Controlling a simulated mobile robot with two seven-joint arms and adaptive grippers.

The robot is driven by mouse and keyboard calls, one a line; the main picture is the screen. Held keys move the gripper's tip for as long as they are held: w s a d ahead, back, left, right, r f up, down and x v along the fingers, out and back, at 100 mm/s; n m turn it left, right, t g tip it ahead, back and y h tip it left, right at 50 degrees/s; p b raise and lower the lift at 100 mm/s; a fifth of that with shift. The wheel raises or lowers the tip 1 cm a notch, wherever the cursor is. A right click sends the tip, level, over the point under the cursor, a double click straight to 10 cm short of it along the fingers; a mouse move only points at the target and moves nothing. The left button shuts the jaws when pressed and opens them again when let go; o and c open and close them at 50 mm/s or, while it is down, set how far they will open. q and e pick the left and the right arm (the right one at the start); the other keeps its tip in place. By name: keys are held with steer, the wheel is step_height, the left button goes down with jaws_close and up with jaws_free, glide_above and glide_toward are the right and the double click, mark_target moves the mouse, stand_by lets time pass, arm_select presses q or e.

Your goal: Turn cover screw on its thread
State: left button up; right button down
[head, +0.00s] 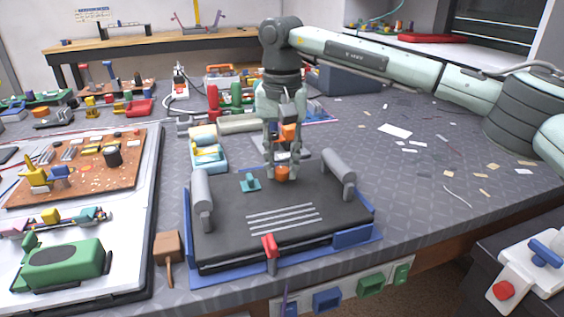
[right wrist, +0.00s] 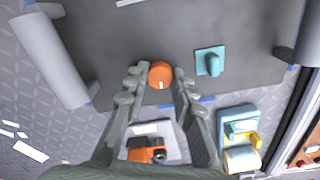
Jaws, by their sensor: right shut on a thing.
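The dark cover panel (head: 240,222) lies flat on a blue-edged base, with a grey roller-like cylinder at each side. An orange cover screw (head: 282,174) stands at its far edge; its round head shows in the right wrist view (right wrist: 160,74) with a small pale mark. My right gripper (head: 282,168) points down from above, shut on the screw, with one fingertip on either side of the head. The screw's thread is hidden. A teal screw-like piece (head: 250,183) stands on the panel to the left; it also shows in the right wrist view (right wrist: 210,61). My left gripper is not in view.
A red-headed piece (head: 269,245) stands at the panel's front edge. A brown mallet (head: 168,250) lies to the left, beside a white tray (head: 128,279). A blue and yellow item (head: 208,155) sits behind the panel. Paper scraps litter the table at right.

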mark_target(282, 170)
steer(key=shift+s+f, duration=0.15)
steer(key=shift+f, duration=0.25)
steer(key=c, duration=1.6)
jaws_free()
steer(key=o, duration=0.3)
steer(key=shift+o, duration=0.2)
step_height(282, 170, up, 12)
steer(key=shift+r, duration=0.2)
